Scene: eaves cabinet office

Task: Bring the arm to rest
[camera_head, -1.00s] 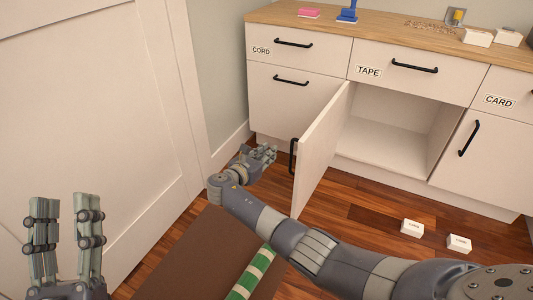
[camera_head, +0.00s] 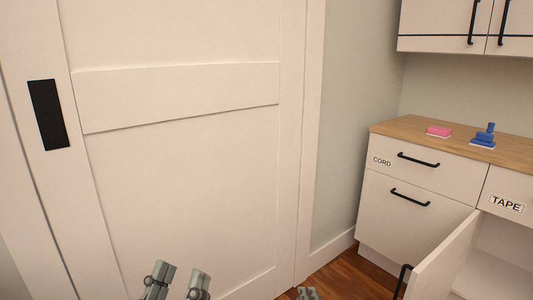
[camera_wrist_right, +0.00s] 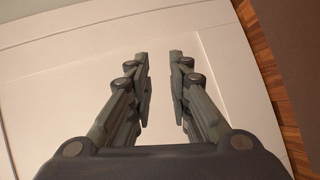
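My left gripper (camera_head: 181,271) shows at the bottom edge of the head view, fingers pointing up with a gap between them, in front of the large white door. It is open and holds nothing that I can see. Only a small grey tip of my right gripper (camera_head: 307,293) shows at the bottom of the head view, left of the open cabinet door. In the right wrist view my right gripper (camera_wrist_right: 160,55) has its two fingers apart with nothing between them, over a pale panel. The rest of both arms is out of the head view.
The white door (camera_head: 185,180) with a black handle plate (camera_head: 48,115) fills the left. The TAPE cabinet's lower door (camera_head: 440,262) stands open. The wooden counter (camera_head: 390,128) carries a pink block (camera_head: 438,131) and a blue item (camera_head: 484,135). Wood floor (camera_head: 350,277) shows between.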

